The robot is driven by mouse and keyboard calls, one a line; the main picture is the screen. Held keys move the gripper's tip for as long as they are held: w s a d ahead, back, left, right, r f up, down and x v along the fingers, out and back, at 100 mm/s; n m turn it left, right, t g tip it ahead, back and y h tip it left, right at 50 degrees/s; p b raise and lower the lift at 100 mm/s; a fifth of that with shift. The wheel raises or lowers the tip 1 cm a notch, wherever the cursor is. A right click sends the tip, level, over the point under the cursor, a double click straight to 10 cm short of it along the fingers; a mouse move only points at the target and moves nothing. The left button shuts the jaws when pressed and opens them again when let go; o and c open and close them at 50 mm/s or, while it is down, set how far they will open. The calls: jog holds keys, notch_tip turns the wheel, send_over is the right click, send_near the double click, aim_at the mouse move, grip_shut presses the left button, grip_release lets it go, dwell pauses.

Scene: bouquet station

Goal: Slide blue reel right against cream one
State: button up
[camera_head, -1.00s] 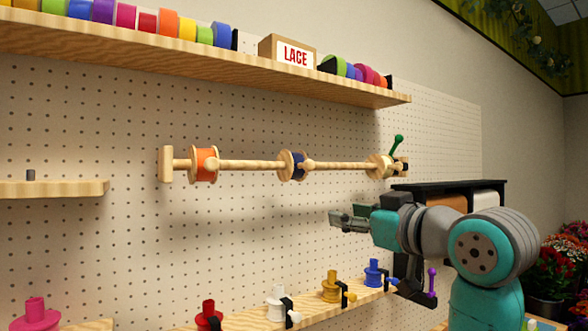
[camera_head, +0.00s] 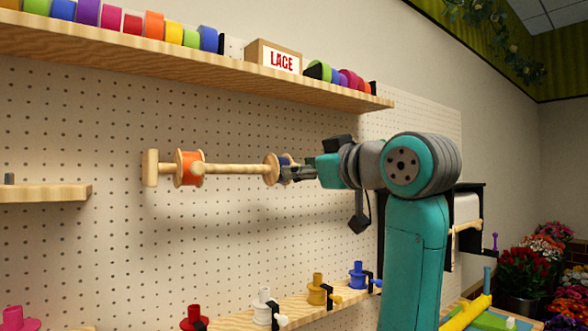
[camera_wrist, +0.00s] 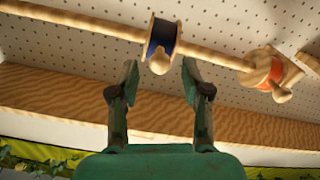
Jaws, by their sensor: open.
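The blue reel (camera_head: 286,160), blue between two wooden flanges, sits on the horizontal wooden rod (camera_head: 236,169). It also shows at the top middle of the wrist view (camera_wrist: 162,36). My gripper (camera_wrist: 160,70) is open, its two fingers apart and level with the reel's two sides, with the reel just ahead of the gap. In the head view, my gripper (camera_head: 287,173) covers part of the reel. Contact between the fingers and the reel cannot be told. The cream reel at the rod's right end is hidden behind my arm in the head view and out of the wrist view.
An orange reel (camera_head: 190,168) sits near the rod's left end; it is at right in the wrist view (camera_wrist: 270,74). Bare rod separates it from the blue reel. Small coloured spools stand on a ledge below.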

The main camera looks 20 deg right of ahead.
jog(key=shift+x, duration=1.55)
grip_shut()
